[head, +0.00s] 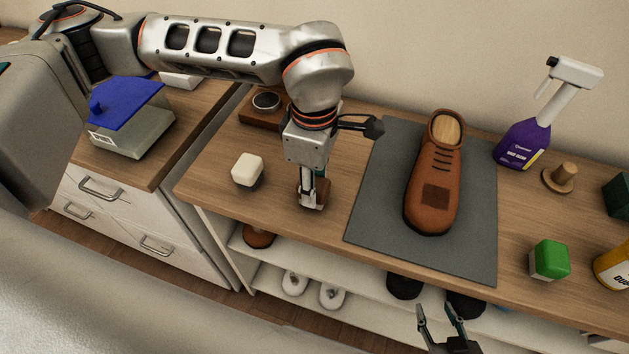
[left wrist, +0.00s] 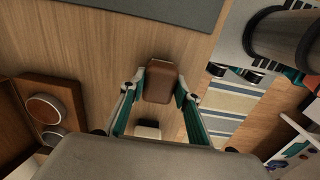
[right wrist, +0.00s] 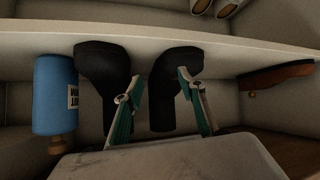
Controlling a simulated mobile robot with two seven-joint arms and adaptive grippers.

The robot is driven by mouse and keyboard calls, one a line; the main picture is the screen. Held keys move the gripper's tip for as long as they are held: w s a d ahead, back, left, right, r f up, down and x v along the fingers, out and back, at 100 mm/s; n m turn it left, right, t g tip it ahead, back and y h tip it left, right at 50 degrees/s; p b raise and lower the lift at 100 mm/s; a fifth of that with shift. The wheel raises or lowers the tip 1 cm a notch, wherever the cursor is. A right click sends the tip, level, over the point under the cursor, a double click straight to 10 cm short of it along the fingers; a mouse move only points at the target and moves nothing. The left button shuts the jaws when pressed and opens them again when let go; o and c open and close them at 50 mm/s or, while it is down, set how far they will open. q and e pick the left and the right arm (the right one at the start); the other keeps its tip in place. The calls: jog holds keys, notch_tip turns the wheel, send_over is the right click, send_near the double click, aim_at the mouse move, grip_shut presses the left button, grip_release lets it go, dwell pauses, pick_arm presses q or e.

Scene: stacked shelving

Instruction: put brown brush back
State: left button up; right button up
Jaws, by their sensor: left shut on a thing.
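The brown brush (left wrist: 163,82) is a small rounded brown block between the fingertips of my left gripper (left wrist: 157,88) in the left wrist view. In the head view my left gripper (head: 312,203) points down at the wooden top, left of the grey mat, and is shut on the brush (head: 323,190); its fingers partly hide the brush. I cannot tell whether the brush touches the wood. My right gripper (head: 440,318) is open and empty in front of the shelf; the right wrist view shows its fingers (right wrist: 153,88) apart before dark boots.
A brown shoe (head: 434,185) lies on the grey mat (head: 375,215). A white block (head: 247,171) is left of my left gripper. A wooden holder (head: 258,117) with a round tin stands behind. A spray bottle (head: 522,142) and green-topped block (head: 549,260) are at right.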

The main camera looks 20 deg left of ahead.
pick_arm(q)
jog(key=shift+f, duration=0.15)
jog(key=o, duration=1)
jog(key=shift+r, duration=0.35)
notch_tip(320, 180, up, 12)
jog(key=shift+s+f+p, duration=0.1)
jog(key=shift+p, duration=0.2)
